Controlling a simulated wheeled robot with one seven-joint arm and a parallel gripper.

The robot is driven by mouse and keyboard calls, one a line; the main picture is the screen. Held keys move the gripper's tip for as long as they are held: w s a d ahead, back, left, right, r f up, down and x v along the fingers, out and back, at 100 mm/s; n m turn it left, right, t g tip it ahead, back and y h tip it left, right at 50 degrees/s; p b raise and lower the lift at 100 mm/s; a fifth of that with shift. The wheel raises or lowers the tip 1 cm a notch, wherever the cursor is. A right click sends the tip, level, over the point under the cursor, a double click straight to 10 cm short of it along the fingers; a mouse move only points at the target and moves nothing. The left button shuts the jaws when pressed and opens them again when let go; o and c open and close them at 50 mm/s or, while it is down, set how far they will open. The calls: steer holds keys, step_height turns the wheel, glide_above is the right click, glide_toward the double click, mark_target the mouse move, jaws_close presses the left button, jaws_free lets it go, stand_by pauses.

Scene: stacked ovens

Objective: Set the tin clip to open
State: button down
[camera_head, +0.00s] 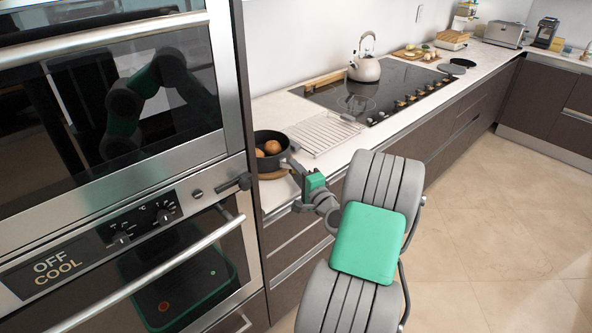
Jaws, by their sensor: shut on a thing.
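A dark round tin (267,163) with brown round things in it stands on the counter at the left end, beside the oven column. My gripper (292,166) is at the tin's right side, with its fingers against the wall there. It is shut on a small part at that side, which looks like the tin clip. The fingers hide most of the clip, and I cannot tell which way it is set. My arm reaches in from the lower right.
A wire rack (324,133), hob (375,95) and kettle (365,68) lie behind. The floor at right is clear.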

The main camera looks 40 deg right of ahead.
steer(key=m+h+p, duration=0.1)
steer(key=p, duration=0.1)
steer(key=a+r+m+g+h+p, duration=0.1)
steer(key=h+p, duration=0.1)
steer(key=shift+a+h, duration=0.2)
steer(key=shift+h, duration=0.1)
steer(key=p, duration=0.1)
steer(key=m+g+h+p, duration=0.1)
steer(key=p, duration=0.1)
steer(key=shift+a+f+m+h, duration=0.15)
steer(key=shift+m+h, duration=0.15)
steer(key=shift+f+m+g+h+p, duration=0.3)
steer(key=shift+f+h+p, duration=0.1)
steer(key=shift+p, duration=0.5)
steer(key=c, duration=1.3)
jaws_free()
steer(key=shift+s, duration=0.1)
